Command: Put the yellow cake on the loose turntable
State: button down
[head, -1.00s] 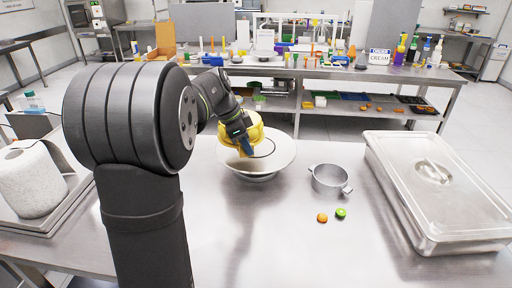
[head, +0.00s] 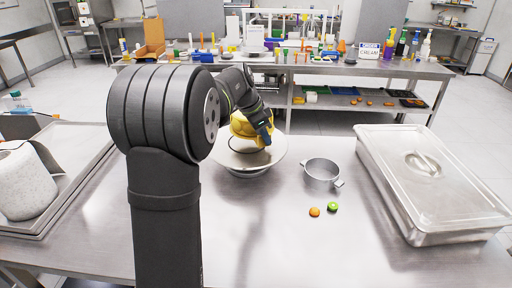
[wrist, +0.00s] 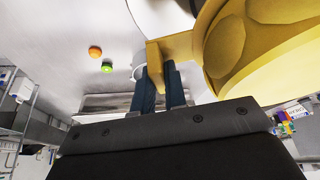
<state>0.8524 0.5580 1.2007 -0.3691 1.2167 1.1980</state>
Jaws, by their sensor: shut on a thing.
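The yellow cake (head: 240,125) is at the back left part of the round pale turntable (head: 226,158) in the head view, partly hidden by my gripper. My gripper (head: 266,137) is shut on the cake's edge. In the wrist view the fingers of my gripper (wrist: 160,85) close on a yellow tab at the side of the cake (wrist: 265,50), which fills the upper right. The turntable stands on the steel table. I cannot tell whether the cake touches the turntable or hangs just above it.
A metal pot (head: 322,173) stands right of the turntable. Small orange (head: 314,212) and green (head: 333,207) pieces lie in front of it. A large lidded steel pan (head: 430,185) fills the right side. The front middle is clear.

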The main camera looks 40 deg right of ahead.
jog(key=w+f, duration=0.2)
jog(key=w, duration=0.1)
jog(key=shift+w+a, duration=0.15)
jog(key=shift+a, duration=0.05)
jog(key=shift+f, duration=2)
jog(key=c, duration=1.5)
grip_release()
jog(key=shift+f, duration=0.1)
jog(key=v, duration=1.2)
jog(key=shift+r, duration=0.2)
jog(key=shift+f, duration=0.1)
